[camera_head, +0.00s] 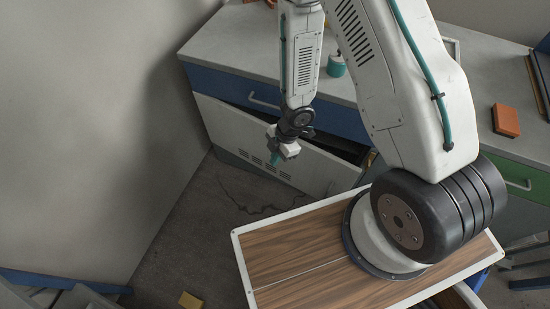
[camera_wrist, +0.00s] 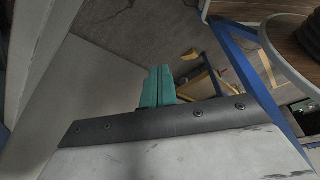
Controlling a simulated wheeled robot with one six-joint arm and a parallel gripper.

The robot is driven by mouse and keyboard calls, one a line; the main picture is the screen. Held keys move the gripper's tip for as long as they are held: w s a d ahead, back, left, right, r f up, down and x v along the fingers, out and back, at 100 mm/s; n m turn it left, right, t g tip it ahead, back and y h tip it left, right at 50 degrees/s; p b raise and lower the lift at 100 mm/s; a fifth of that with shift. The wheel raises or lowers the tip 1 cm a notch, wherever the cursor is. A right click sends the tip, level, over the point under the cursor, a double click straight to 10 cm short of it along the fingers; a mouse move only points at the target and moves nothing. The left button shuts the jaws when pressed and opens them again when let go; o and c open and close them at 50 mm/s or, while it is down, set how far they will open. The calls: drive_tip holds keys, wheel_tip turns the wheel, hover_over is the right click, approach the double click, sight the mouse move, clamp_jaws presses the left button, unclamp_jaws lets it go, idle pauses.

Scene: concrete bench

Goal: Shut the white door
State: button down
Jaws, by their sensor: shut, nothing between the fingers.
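The white door (camera_head: 235,128) is a pale panel with vent slots, low on the bench front under a blue drawer. It stands ajar: a dark gap shows behind its upper edge toward the right, and its left end lies close to the cabinet. My gripper (camera_head: 275,158) hangs in front of the door's outer face, teal fingertips pointing down. Whether it touches the door cannot be told. The fingers are shut and empty; they also show together in the wrist view (camera_wrist: 158,87). My gripper and arm hide part of the door.
The blue drawer (camera_head: 225,87) with a handle is above the door. On the grey benchtop (camera_head: 240,45) are a teal jar (camera_head: 336,66) and an orange block (camera_head: 506,120). A pale wall (camera_head: 80,120) closes the left side. A yellow block (camera_head: 190,300) lies on the floor.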

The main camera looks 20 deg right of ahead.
drive_tip(key=w+d+r+m+t+h, duration=0.1)
drive_tip(key=w+d+r+t, duration=0.2)
drive_tip(key=r, duration=0.4)
drive_tip(key=w+d+r+m+h, duration=0.1)
drive_tip(key=w+d+r+m, duration=0.15)
drive_tip(key=w+r, duration=0.35)
drive_tip(key=w+d+r+m+t+h, duration=0.1)
drive_tip(key=w+d+r+t, duration=0.15)
drive_tip(key=r, duration=0.55)
drive_tip(key=s+d+r+m+t+h, duration=0.1)
drive_tip(key=d+r+m+h, duration=0.1)
drive_tip(key=d+r+m, duration=0.4)
drive_tip(key=s+d+r+m+h, duration=0.1)
drive_tip(key=s+d+r+h, duration=0.15)
drive_tip(key=r, duration=0.65)
drive_tip(key=s+d+r+m+g, duration=0.2)
drive_tip(key=s+d+r+m, duration=0.1)
drive_tip(key=s+r+m, duration=0.5)
drive_tip(key=s+a+r+g+y, duration=0.1)
drive_tip(key=s+a, duration=0.3)
drive_tip(key=s, duration=0.4)
drive_tip(key=s+a+r+m+g+y, duration=0.1)
drive_tip(key=s+a+y, duration=0.1)
drive_tip(key=s, duration=0.5)
drive_tip(key=shift+s+a+r+y, duration=0.35)
drive_tip(key=shift+a, duration=0.55)
